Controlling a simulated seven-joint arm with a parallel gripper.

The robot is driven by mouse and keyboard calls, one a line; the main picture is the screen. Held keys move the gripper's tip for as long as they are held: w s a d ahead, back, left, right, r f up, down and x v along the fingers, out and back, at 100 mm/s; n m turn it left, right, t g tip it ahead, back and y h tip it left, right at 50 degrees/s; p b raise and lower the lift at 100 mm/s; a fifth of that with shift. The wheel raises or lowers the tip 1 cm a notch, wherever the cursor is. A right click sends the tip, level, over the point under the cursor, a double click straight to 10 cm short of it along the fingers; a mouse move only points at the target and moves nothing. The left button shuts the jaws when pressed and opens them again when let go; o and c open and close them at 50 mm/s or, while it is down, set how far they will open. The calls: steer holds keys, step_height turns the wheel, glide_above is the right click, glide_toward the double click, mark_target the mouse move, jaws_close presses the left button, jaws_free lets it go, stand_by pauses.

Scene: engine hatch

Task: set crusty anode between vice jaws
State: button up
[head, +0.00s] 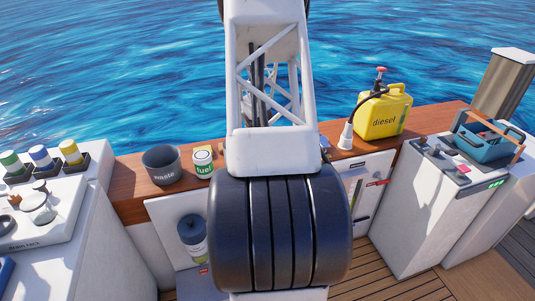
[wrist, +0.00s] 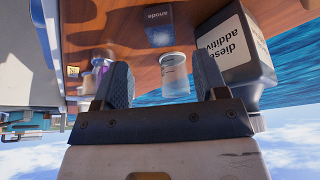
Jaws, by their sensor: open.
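My gripper (wrist: 162,64) is open in the wrist view, with its two dark fingers spread apart. A pale, clear-sided jar with a label (wrist: 175,75) shows between the fingers; I cannot tell whether it is within their reach or beyond them. A dark box marked "anode" (wrist: 160,32) is on the wooden surface beyond. I cannot make out a crusty anode or vice jaws in either view. In the head view my arm fills the middle and hides my gripper and part of the wooden ledge.
A black diesel additive bottle (wrist: 243,45) stands close beside one finger. The wooden ledge (head: 125,190) holds a grey waste bucket (head: 161,165), a fuel jar (head: 203,162) and a yellow diesel can (head: 384,112). A teal toolbox (head: 485,145) is on the right counter. Water lies behind.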

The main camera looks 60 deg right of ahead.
steer(key=shift+x, duration=0.8)
steer(key=shift+x, duration=2.6)
steer(key=shift+w, duration=0.1)
steer(key=shift+c, duration=0.2)
jaws_close()
